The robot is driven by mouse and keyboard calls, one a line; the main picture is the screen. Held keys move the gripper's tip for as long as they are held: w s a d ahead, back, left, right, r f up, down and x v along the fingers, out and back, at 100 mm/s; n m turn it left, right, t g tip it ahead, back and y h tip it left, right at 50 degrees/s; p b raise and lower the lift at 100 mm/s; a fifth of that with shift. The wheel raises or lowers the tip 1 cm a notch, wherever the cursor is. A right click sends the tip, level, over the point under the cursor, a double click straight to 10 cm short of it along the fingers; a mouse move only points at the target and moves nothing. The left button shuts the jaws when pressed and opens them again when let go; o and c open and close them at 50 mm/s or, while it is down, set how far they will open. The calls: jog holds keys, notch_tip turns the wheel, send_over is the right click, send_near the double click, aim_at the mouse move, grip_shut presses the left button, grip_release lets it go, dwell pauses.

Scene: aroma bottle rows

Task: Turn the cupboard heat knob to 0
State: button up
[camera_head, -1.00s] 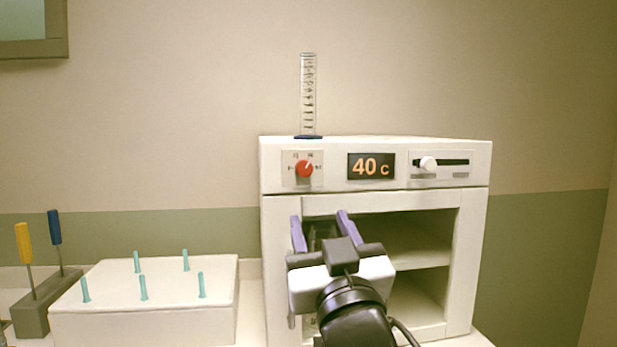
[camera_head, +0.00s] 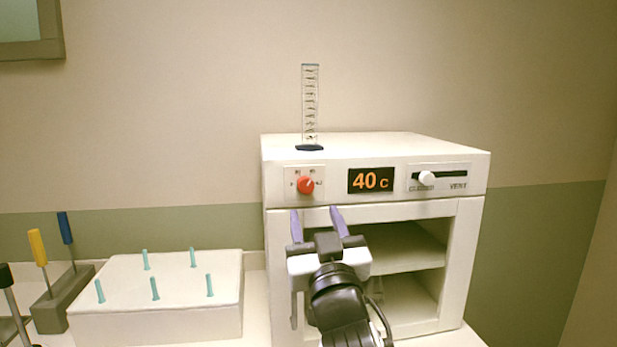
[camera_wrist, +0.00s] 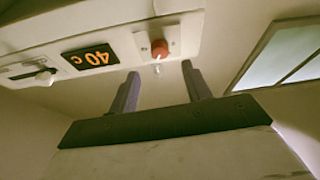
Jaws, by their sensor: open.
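The red heat knob (camera_head: 306,185) sits on a small marked plate at the left of the white cupboard's (camera_head: 380,148) top panel. The display (camera_head: 371,180) beside it reads 40 C. My gripper (camera_head: 316,212) is open and empty, its two purple fingers pointing up just below the knob in the head view. In the wrist view the knob (camera_wrist: 159,47) shows beyond the fingertips, between them and apart from them. The knob's small scale marks are too small to read surely.
A white vent slider (camera_head: 427,178) is at the panel's right. A graduated cylinder (camera_head: 310,105) stands on the cupboard top. At left are a white block (camera_head: 160,325) with several teal pegs and a grey holder (camera_head: 60,303) with yellow- and blue-handled tools. The cupboard's open shelves lie behind my arm.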

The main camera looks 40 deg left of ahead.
aim_at(307, 188)
jog(key=p+x, duration=0.2)
jog(key=x, duration=0.5)
jog(key=c, duration=1)
